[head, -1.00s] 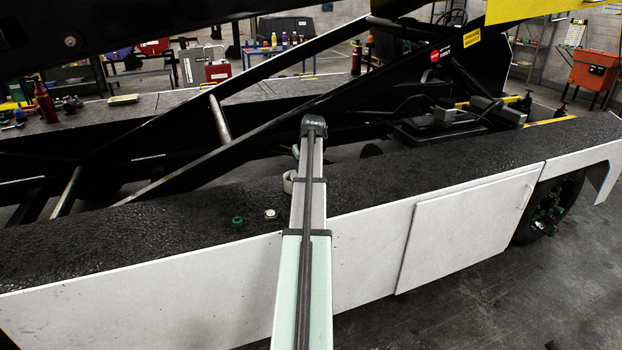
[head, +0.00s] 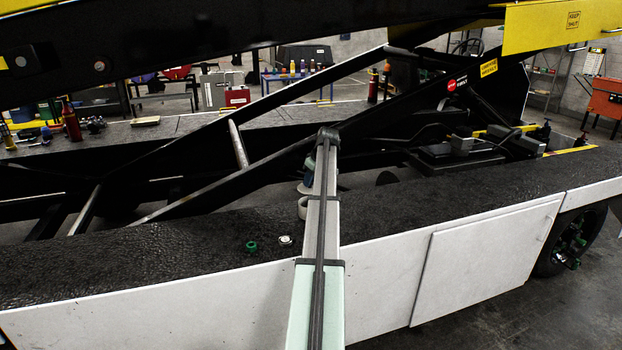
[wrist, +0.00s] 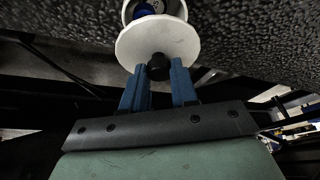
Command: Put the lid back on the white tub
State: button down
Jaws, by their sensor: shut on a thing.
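The white lid (wrist: 170,42) is a round disc with a black knob (wrist: 158,70). My gripper (wrist: 158,66) has its blue fingers shut on this knob, seen in the wrist view. The white tub (wrist: 180,8) shows just beyond the lid, its mouth partly covered by it in that view. Something blue (wrist: 145,10) lies inside the tub. I cannot tell whether lid and tub touch. In the head view the tub (head: 302,208) stands on the black deck, partly hidden by my arm. The gripper (head: 307,182) is mostly hidden there, close above the tub.
A green fitting (head: 252,246) and a small round white-faced item (head: 285,240) lie on the rough black deck (head: 150,255), left of the tub. Black diagonal beams (head: 225,180) rise behind the tub. The deck is clear further right.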

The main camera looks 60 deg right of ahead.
aim_at(311, 189)
jog(key=shift+f, duration=2.8)
jog(key=shift+f, duration=0.15)
dwell(0.3)
jog(key=shift+c, duration=1.6)
grip_release()
jog(key=shift+r, duration=3.55)
jog(key=shift+c, duration=0.4)
grip_shut()
